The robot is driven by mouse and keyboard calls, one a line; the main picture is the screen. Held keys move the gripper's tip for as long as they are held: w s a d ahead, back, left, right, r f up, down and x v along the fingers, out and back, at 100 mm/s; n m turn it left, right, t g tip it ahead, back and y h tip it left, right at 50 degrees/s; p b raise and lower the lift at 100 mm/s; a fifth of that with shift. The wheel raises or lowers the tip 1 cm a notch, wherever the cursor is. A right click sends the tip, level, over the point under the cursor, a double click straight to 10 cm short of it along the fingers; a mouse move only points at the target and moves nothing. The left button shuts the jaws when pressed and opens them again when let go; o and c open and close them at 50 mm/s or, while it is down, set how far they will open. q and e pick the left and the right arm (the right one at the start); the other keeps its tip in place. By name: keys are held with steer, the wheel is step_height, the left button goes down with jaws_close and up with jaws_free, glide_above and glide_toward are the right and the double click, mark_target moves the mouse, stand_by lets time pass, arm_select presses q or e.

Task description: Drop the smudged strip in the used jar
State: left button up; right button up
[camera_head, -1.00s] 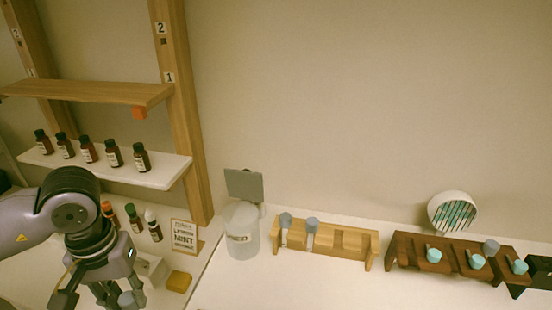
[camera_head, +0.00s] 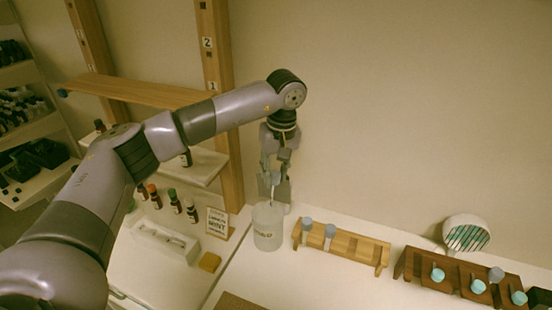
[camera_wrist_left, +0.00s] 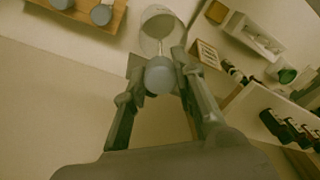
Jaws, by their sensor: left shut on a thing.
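My left gripper (camera_head: 275,172) is shut on a strip with a grey-blue round knob (camera_head: 275,178). It holds the strip upright just above the used jar (camera_head: 268,230), a frosted pot with dark lettering. In the left wrist view the knob (camera_wrist_left: 160,76) sits between the fingertips, and the jar (camera_wrist_left: 162,28) opens right beyond it. The strip's thin lower part points towards the jar mouth; whether its tip is inside I cannot tell. Any smudge is too small to see. My right gripper is not in view.
A light wooden rack (camera_head: 345,246) with two grey-knobbed strips stands right of the jar. A dark rack (camera_head: 455,276) with teal knobs is farther right. A sign card (camera_head: 217,223) and yellow block (camera_head: 210,262) are left.

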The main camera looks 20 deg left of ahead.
arm_select(q)
steer(key=shift+w+a, duration=0.1)
steer(key=shift+a, duration=0.05)
steer(key=shift+f, duration=0.1)
steer(key=shift+f+b, duration=0.55)
steer(key=shift+f, duration=0.25)
steer(key=shift+f+b, duration=2.85)
steer(key=shift+f, duration=1.2)
steer(key=o, duration=1)
